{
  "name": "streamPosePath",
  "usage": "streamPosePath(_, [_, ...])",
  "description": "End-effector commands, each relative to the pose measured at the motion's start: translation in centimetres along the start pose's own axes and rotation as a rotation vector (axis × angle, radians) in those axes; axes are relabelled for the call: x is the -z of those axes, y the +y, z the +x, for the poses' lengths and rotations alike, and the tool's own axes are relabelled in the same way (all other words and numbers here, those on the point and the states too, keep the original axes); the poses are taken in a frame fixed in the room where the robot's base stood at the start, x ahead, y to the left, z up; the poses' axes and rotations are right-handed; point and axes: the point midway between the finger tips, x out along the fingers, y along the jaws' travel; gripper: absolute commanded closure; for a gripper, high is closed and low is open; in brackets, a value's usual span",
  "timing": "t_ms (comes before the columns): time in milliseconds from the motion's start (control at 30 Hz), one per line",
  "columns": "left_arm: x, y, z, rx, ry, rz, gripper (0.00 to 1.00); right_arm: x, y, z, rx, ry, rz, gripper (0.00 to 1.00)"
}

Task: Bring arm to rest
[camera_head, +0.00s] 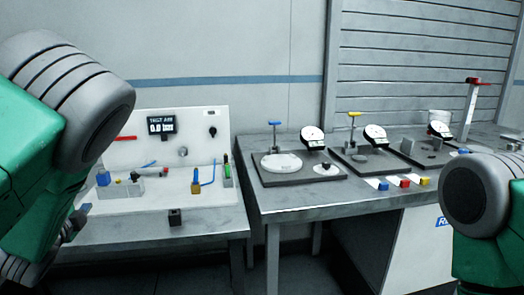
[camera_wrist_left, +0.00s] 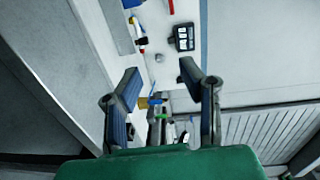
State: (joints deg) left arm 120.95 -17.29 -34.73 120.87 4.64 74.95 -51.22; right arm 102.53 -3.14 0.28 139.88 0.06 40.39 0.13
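My left arm comes in from the left in the head view, green with a grey ribbed joint. My left gripper (camera_head: 74,226) shows small and dark at the front left of the white bench, partly hidden by my arm. In the left wrist view my left gripper (camera_wrist_left: 160,76) has its two fingers spread wide apart, with nothing between them. Only the upper part of my right arm shows at the right edge of the head view; its gripper is out of view.
A white test bench (camera_head: 145,212) with a pressure display (camera_head: 161,126) stands at left. A grey table (camera_head: 300,208) with several dial gauges on dark plates stands at right. Coloured blocks, including a red one (camera_head: 405,184), sit near its front. A gap separates the two tables.

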Motion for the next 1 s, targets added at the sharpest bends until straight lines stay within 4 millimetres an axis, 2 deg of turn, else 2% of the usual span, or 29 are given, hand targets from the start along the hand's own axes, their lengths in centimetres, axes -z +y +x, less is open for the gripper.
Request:
streamPosePath(167, [-0.4,3.9,-1.0,-0.091,-0.029,-0.083,0.66,0.1,0.0,0.0,0.0,0.002,0.0,0.48])
streamPosePath(333, [-0.7,8.3,-3.0,-0.201,-0.072,-0.187,0.66,0.1,0.0,0.0,0.0,0.001,0.0,0.48])
streamPosePath(467, [-0.5,12.7,-5.3,-0.315,-0.125,-0.289,0.66,0.0,0.0,0.0,0.0,0.001,0.0,0.48])
streamPosePath(567, [-0.3,16.9,-7.9,-0.426,-0.184,-0.389,0.66,0.0,0.0,0.0,0.0,0.001,0.0,0.48])
streamPosePath(667, [0.4,22.0,-12.2,-0.575,-0.277,-0.518,0.66,0.0,0.0,0.0,0.0,0.001,0.0,0.48])
streamPosePath(700, [0.7,24.2,-14.4,-0.642,-0.325,-0.576,0.66,0.0,0.0,0.0,0.0,0.001,0.0,0.48])
streamPosePath(767, [1.4,27.2,-18.0,-0.744,-0.402,-0.661,0.66,0.0,0.0,0.0,0.0,0.001,0.0,0.48])
streamPosePath(800, [1.9,28.9,-20.4,-0.81,-0.457,-0.716,0.66,0.0,0.0,0.0,0.0,0.001,0.0,0.48])
streamPosePath(867, [2.7,31.2,-24.1,-0.905,-0.544,-0.79,0.66,0.0,0.0,0.0,0.0,0.0,0.0,0.48])
streamPosePath(900, [3.3,32.4,-26.6,-0.964,-0.603,-0.833,0.66,0.0,0.0,0.0,0.0,0.0,0.0,0.48])
streamPosePath(1000, [4.7,34.4,-32.1,-1.087,-0.738,-0.92,0.66,0.0,0.0,0.0,0.0,0.0,0.0,0.48])
